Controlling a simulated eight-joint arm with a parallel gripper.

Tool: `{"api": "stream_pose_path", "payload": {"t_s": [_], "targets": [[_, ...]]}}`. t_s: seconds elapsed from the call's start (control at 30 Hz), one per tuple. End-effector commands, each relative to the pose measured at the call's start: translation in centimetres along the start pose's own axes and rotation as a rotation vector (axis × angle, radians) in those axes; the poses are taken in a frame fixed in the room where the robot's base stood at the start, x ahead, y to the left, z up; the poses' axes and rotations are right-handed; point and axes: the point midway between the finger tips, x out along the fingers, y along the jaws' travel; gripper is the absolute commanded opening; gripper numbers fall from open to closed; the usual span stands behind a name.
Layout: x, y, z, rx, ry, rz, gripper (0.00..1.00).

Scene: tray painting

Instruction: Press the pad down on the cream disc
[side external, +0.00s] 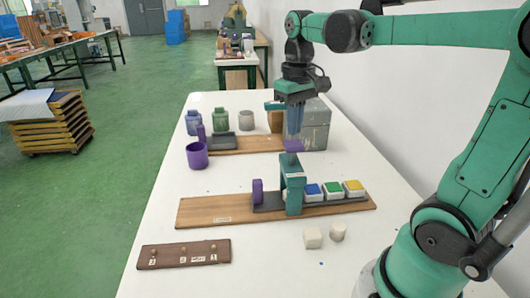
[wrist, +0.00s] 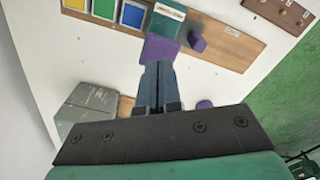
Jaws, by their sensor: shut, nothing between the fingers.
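My gripper (side external: 294,136) is shut and empty, pointing down just above the purple pad (side external: 293,146) on top of the teal press (side external: 291,185). In the wrist view the shut fingertips (wrist: 158,64) reach the near edge of the purple pad (wrist: 160,48); I cannot tell whether they touch it. The press stands over the dark tray (side external: 269,207) on the wooden board (side external: 215,212). No cream disc shows under the press; that spot is hidden. Two small cream pieces, a blocky one (side external: 312,238) and a rounder one (side external: 338,232), lie on the table in front of the board.
Blue (side external: 313,189), green (side external: 333,188) and yellow (side external: 353,186) squares sit right of the press. A purple knob (side external: 257,191) stands left of it. Behind are a purple cup (side external: 197,156), jars and a grey box (side external: 316,125). A brown peg strip (side external: 183,254) lies at front left.

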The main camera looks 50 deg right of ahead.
Motion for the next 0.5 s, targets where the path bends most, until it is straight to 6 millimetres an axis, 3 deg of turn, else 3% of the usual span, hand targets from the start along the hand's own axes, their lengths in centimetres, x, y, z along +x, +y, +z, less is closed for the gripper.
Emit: {"api": "stream_pose_path", "payload": {"t_s": [0.5], "targets": [[0.38,0.0,-0.02,0.0,0.0,0.0,0.0]]}}
